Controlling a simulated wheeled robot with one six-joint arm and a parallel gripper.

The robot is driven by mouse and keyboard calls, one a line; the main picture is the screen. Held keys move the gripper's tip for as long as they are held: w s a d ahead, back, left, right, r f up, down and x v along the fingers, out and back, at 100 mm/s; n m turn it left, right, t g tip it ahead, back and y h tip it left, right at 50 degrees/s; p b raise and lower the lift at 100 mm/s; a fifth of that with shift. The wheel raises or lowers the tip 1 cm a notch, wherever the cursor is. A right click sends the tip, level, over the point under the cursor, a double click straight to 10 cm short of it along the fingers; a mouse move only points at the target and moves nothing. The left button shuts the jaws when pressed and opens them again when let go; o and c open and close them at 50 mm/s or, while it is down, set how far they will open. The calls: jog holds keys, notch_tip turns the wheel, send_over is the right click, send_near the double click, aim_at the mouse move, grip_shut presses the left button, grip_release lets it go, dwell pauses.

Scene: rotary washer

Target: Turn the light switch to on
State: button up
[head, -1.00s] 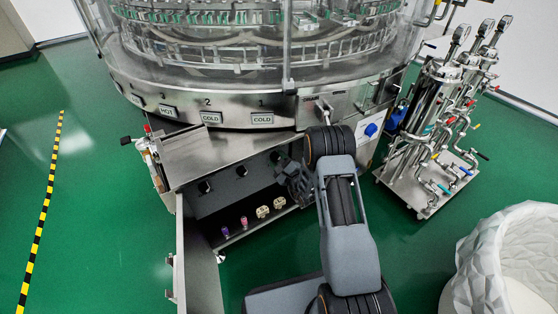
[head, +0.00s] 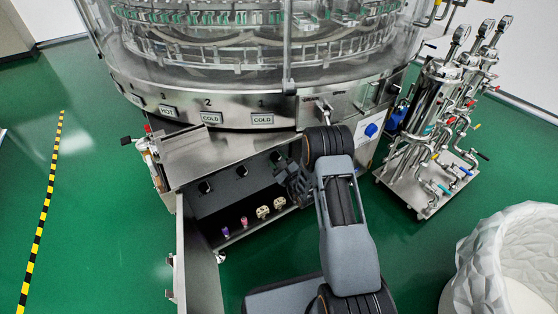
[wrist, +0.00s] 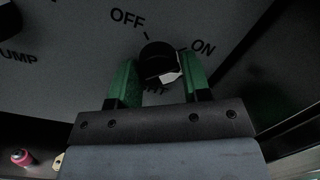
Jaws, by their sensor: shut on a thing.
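The light switch is a black rotary knob (wrist: 156,58) on a grey panel in the wrist view. "OFF" is printed at its upper left and "ON" at its upper right. A pale patch shows on its lower right side; I cannot tell which mark it points to. My gripper (wrist: 158,82) is shut on the knob, with one green finger on each side. Another label below the knob is partly hidden. In the head view, my gripper (head: 290,178) reaches into the open cabinet under the washer, and the switch is hidden.
The cabinet door (head: 197,260) stands open at the left. Several black knobs line the panel, left of my gripper. Small purple, pink and cream items, including a pink bottle (head: 244,222), stand on the cabinet floor. The pipe stand (head: 435,180) and white bin (head: 495,265) are at the right.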

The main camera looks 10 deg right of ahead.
jog(key=o, duration=0.6)
jog(key=shift+s+a+f, duration=0.1)
jog(key=shift+a+f, duration=0.15)
jog(key=shift+o, duration=1.3)
jog(key=shift+d+r, duration=0.1)
jog(key=shift+d, duration=0.15)
jog(key=p+v, duration=0.3)
jog(key=v, duration=1)
jog(key=shift+s, duration=0.3)
